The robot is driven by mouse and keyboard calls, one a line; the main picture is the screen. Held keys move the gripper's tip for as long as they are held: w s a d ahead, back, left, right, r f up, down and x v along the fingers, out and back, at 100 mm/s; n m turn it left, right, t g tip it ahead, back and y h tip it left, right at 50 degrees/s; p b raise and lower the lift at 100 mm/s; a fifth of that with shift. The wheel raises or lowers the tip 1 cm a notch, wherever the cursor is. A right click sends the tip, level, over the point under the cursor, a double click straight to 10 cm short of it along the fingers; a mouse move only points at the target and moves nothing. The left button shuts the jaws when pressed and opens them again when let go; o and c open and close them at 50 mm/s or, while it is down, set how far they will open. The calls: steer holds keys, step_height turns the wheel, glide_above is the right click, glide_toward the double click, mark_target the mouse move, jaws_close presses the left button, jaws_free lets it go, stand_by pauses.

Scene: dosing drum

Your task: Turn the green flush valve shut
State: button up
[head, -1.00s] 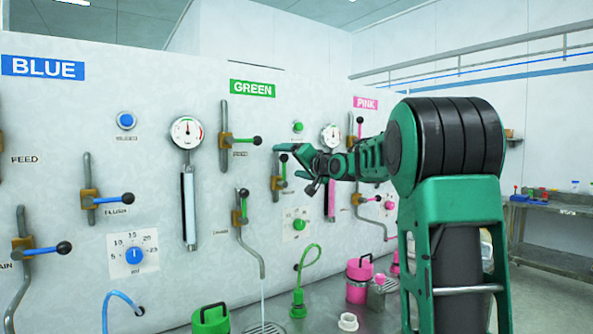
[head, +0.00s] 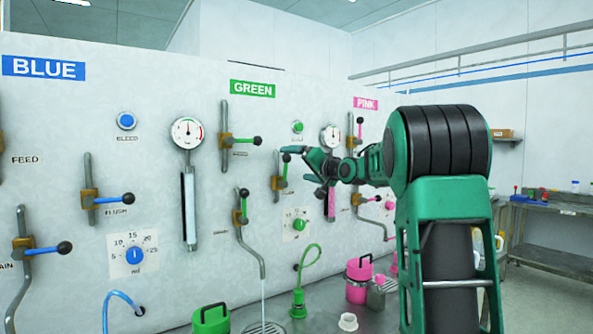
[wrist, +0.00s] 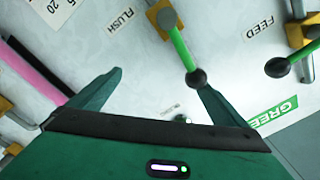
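The green flush valve has a brass body (head: 278,183) on a vertical pipe on the panel. Its green lever points up to a black knob (head: 285,157) in the head view. In the wrist view the green lever (wrist: 180,46) ends in its black knob (wrist: 196,78), near the FLUSH label. My gripper (head: 302,172) is open and empty, with its fingers pointing at the panel. In the wrist view the knob appears close by the right fingertip of my gripper (wrist: 160,79); I cannot tell whether they touch.
The green feed valve (head: 226,140) has its lever pointing right, and its knob also shows in the wrist view (wrist: 277,67). The green drain valve (head: 240,216) is lower left, with water running from its pipe. A green dial (head: 299,225) sits below right of the flush valve.

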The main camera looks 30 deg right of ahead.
steer(key=shift+w+d+f, duration=0.1)
steer(key=shift+d+f, duration=0.65)
steer(key=shift+f, duration=0.4)
steer(key=shift+d+f, duration=0.65)
steer(key=shift+f, duration=0.2)
steer(key=shift+d+f, duration=0.3)
steer(key=shift+f, duration=1.75)
steer(key=shift+d+f, duration=0.1)
steer(key=shift+f, duration=0.1)
steer(key=shift+d+f, duration=0.1)
steer(key=shift+f, duration=0.3)
